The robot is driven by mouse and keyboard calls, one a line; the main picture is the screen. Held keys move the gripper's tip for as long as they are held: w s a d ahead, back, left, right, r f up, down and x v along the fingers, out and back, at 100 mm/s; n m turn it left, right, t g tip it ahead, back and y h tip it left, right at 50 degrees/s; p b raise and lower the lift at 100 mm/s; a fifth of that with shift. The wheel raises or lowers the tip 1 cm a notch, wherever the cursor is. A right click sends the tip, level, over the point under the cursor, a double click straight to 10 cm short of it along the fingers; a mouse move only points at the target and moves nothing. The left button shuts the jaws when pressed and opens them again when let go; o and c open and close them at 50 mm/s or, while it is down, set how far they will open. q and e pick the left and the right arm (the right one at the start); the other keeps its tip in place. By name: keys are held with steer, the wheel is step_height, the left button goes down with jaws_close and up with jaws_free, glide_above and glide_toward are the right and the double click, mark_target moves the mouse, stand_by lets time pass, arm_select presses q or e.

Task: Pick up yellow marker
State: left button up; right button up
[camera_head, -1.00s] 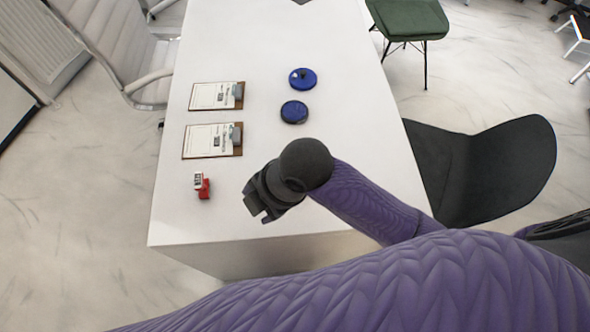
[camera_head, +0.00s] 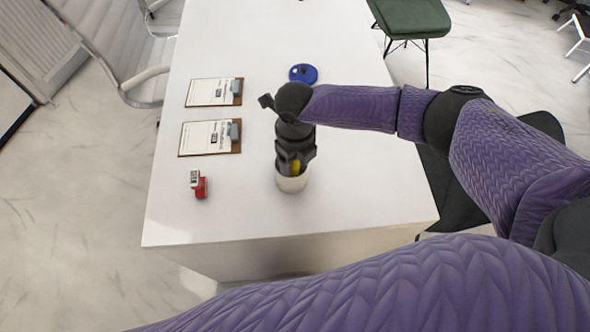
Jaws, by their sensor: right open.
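A yellow marker (camera_head: 295,168) shows as a small patch at the mouth of a light round cup (camera_head: 291,184) near the front of the white table. My right gripper (camera_head: 294,163) points down over the cup, with its fingers open beside the marker. Whether the fingers touch the marker cannot be told, and most of the marker is hidden by the cup and the gripper. My left gripper is not in view.
The white table (camera_head: 375,215) also bears two clipboards (camera_head: 208,92) (camera_head: 205,138) and a red stamp (camera_head: 200,186) on the left. A blue round object (camera_head: 303,74) lies behind my right arm. A dark chair stands at the right edge.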

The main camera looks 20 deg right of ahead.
steer(key=shift+f, duration=0.15)
steer(key=shift+c, duration=0.3)
jaws_close()
